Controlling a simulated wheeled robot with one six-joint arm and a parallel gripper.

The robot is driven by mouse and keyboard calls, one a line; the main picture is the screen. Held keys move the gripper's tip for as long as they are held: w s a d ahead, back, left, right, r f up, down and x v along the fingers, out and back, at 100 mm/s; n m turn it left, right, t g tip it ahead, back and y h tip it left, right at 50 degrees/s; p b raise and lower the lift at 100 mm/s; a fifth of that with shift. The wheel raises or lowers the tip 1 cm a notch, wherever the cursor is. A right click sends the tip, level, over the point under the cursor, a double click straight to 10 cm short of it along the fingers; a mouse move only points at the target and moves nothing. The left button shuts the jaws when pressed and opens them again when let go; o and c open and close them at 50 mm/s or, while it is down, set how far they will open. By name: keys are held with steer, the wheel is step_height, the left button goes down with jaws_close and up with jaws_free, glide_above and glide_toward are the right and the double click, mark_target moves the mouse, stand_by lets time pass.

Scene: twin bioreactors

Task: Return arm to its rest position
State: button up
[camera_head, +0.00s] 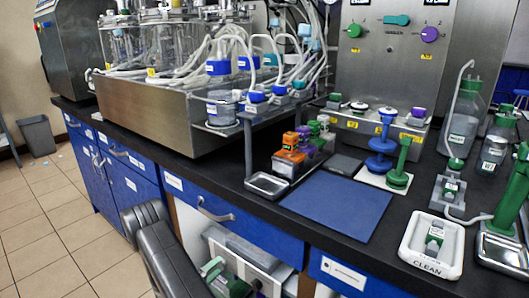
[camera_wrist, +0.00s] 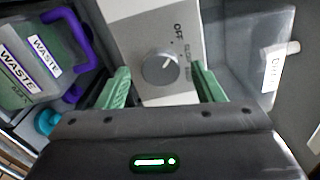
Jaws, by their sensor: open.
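My gripper (camera_wrist: 161,70) shows in the wrist view with its two green fingers spread apart and nothing held between them. A grey knob (camera_wrist: 160,68) on a pale box marked OFF shows between the fingers; I cannot tell whether they touch it. In the head view a dark link of my arm (camera_head: 165,258) hangs low in front of the blue cabinets.
WASTE containers (camera_wrist: 55,50) with a purple handle stand at the left in the wrist view, with a clear container (camera_wrist: 262,45) at right. The black bench (camera_head: 180,156) carries bioreactors, a blue mat (camera_head: 338,205) and a CLEAN tray (camera_head: 405,250).

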steer(key=shift+w+d, duration=0.45)
steer(key=shift+w, duration=0.15)
steer(key=p+v, duration=0.2)
steer(key=v, duration=1.2)
steer(key=b+x, duration=0.2)
steer(key=x, duration=1.2)
steer(key=shift+w+d, duration=0.1)
steer(key=m+b, duration=0.2)
steer(key=m, duration=0.6)
steer(key=m+b, duration=0.2)
steer(key=m, duration=0.2)
steer(key=shift+m, duration=0.4)
steer(key=shift+s+m+b, duration=0.2)
steer(key=shift+m+b, duration=0.35)
steer(key=shift+m, duration=1.05)
